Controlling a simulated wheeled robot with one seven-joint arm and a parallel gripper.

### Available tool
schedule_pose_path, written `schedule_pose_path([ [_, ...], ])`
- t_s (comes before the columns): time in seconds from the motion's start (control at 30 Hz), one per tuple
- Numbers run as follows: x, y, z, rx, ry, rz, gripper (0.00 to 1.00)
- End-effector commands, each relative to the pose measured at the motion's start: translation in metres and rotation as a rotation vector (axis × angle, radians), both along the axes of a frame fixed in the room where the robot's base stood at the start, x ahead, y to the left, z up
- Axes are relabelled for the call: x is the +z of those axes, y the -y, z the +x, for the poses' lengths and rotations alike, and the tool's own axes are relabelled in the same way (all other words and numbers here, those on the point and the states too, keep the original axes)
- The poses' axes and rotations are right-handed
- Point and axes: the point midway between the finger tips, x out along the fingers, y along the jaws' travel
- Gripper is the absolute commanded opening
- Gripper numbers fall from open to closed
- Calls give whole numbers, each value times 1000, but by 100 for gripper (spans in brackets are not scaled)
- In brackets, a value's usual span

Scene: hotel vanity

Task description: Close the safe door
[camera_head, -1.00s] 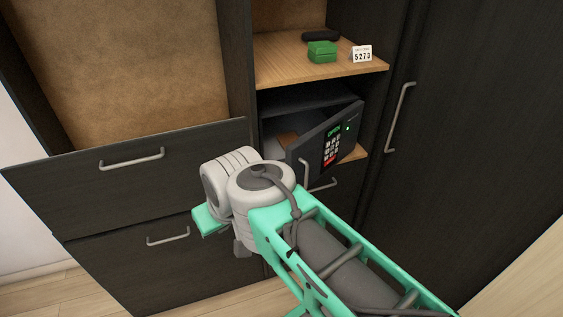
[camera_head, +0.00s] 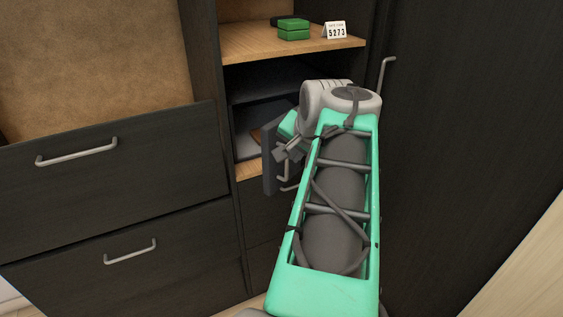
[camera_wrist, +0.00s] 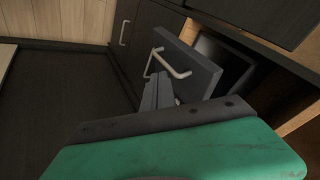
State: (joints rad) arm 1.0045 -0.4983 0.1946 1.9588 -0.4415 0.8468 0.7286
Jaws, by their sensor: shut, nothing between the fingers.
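The safe (camera_head: 250,118) sits in the cabinet niche below a wooden shelf, and its dark interior shows. The safe door (camera_head: 269,160) stands open, swung outward and seen nearly edge-on; my arm hides most of its outer face and the keypad. My gripper (camera_head: 281,154) is shut and empty, just right of the door's free edge on the outer side; I cannot tell if it touches. In the wrist view my shut gripper (camera_wrist: 160,92) is beside a dark panel with a pale handle (camera_wrist: 172,66). I cannot tell for sure whether this panel is the safe door.
Large drawers (camera_head: 110,165) fill the left. A tall dark cabinet door (camera_head: 455,120) with a bar handle is on the right.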

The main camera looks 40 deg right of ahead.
Motion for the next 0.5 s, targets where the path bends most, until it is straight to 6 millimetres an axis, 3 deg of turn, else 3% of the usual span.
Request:
schedule_pose_path([
  [0.5,-77,26,57,9,-5,2,0],
])
